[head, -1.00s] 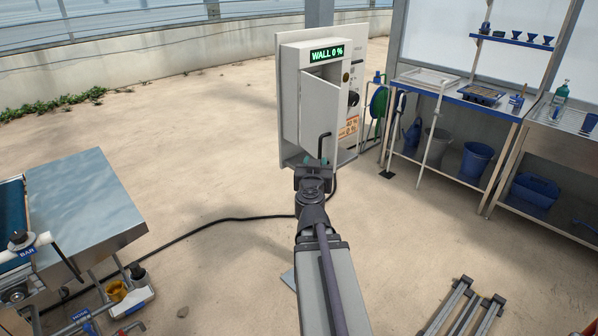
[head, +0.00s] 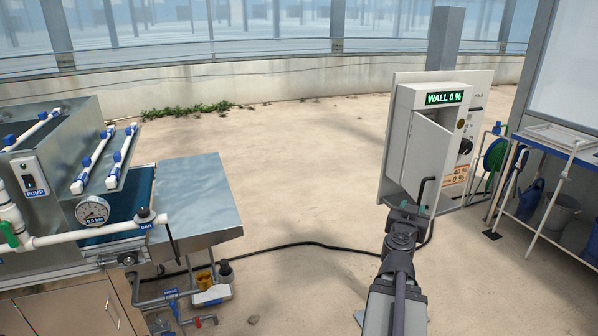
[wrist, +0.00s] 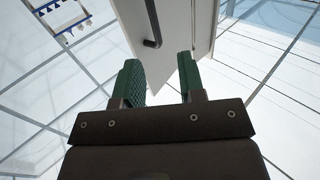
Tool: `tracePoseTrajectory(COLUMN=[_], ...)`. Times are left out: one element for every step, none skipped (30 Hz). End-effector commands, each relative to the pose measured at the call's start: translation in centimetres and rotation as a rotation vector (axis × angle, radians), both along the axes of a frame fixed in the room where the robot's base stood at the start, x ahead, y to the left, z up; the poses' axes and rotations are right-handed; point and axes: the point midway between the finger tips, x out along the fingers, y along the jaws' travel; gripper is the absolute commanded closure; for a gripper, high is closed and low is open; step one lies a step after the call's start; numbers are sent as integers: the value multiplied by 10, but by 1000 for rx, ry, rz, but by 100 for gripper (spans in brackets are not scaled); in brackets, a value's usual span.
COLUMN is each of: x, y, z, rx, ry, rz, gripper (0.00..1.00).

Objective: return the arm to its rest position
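My gripper (wrist: 160,85) shows in the wrist view with its two green fingers apart and nothing between them. In the head view my gripper (head: 408,209) is in front of the lower part of a pale wall cabinet (head: 402,98), whose display reads "WALL 0 %". The cabinet's door (head: 426,155) stands ajar, with a dark bent handle (head: 423,188) near its lower edge. The door (wrist: 172,25) and its handle (wrist: 152,40) also show beyond the fingers in the wrist view. I cannot tell whether the gripper touches the handle; the wrist view shows them apart.
A seeder machine with a metal table (head: 195,195), a gauge (head: 92,210) and pipes stands at the left. A black cable (head: 290,245) crosses the floor. A shelf bench (head: 560,215) with buckets is at the right. The floor between is open.

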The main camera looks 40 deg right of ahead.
Motion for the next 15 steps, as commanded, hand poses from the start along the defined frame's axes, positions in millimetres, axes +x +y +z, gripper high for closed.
tracePoseTrajectory(x=[2, 6, 17, 28, 39, 56, 72, 87, 104, 114, 120, 124, 124, 120, 112], y=[1, 3, 10, 17, 27, 45, 65, 89, 122, 147, 174, 209, 236, 263, 299], z=[0, 0, 0, 0, -3, -11, -22, -34, -52, -67, -82, -103, -118, -132, -149], rx=[16, 35, 61, 86, 122, 192, 265, 349, 464, 553, 641, 761, 848, 930, 1023], ry=[-33, -68, -112, -138, -150, -140, -110, -65, 11, 79, 160, 283, 391, 511, 693], rz=[12, 41, 111, 187, 276, 406, 512, 609, 716, 781, 833, 879, 898, 900, 875], gripper=[63, 63, 63, 63, 63, 63, 63, 63, 63, 63, 63, 63, 63, 63, 63])
